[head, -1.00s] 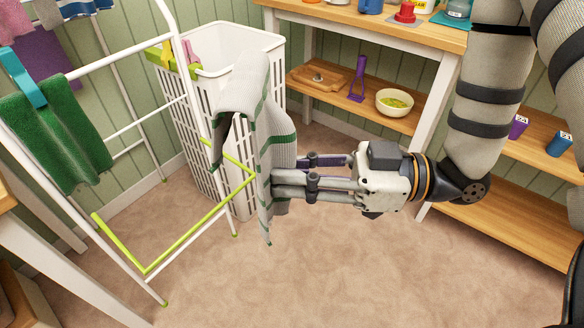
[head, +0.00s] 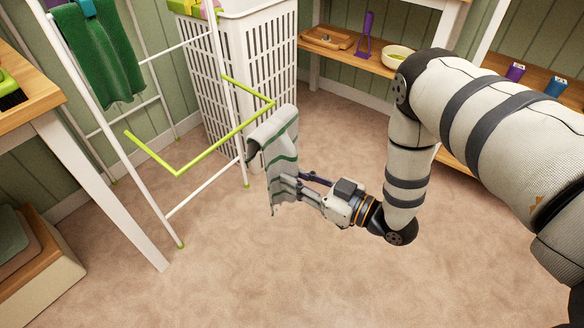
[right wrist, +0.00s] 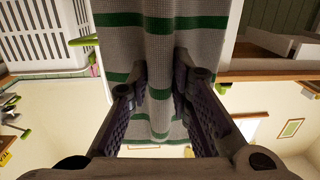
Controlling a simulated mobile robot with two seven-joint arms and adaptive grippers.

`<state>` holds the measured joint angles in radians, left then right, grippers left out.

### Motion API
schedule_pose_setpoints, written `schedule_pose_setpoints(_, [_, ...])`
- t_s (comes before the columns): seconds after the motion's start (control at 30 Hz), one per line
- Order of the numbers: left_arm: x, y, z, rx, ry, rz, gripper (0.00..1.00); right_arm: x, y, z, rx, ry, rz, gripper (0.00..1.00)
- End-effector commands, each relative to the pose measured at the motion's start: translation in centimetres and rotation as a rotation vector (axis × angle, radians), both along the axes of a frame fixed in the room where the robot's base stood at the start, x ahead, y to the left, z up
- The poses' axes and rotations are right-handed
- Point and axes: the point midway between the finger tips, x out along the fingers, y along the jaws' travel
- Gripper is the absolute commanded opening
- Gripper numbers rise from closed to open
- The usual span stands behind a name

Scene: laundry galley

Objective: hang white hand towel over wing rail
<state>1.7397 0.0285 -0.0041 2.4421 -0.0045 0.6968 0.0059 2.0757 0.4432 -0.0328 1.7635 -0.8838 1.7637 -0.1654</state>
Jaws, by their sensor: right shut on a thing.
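The white hand towel (head: 276,150) with green stripes hangs folded from my right gripper (head: 292,187). In the right wrist view the towel (right wrist: 158,60) is pinched between the two dark finger pads (right wrist: 160,92). The wing rail (head: 178,174) is the lime-green U-shaped bar sticking out from the white drying rack (head: 152,128). The towel is just right of and below the rail's right corner in the head view, its top near that corner. I see no towel draped over the rail. My left gripper is not in view.
A green towel (head: 100,50) hangs on the rack's upper left. A white laundry basket (head: 245,70) stands behind the rack. A shelf with a bowl (head: 398,56) is at the back right. A wooden table (head: 25,100) is at left. The carpet in front is clear.

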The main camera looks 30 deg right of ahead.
Motion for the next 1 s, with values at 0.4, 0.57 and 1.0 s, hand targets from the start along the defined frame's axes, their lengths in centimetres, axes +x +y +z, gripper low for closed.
schedule_pose_setpoints(0.4, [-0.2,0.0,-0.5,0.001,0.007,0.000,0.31,0.5,-0.9,-2.4,0.003,-0.004,-0.070,0.00])
schedule_pose_setpoints(0.57, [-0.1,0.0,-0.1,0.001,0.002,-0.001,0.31,0.5,-0.8,-2.2,0.003,-0.005,-0.073,0.00])
schedule_pose_setpoints(1.0, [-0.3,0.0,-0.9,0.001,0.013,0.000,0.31,4.1,0.5,-2.4,0.003,-0.005,-0.070,0.00])
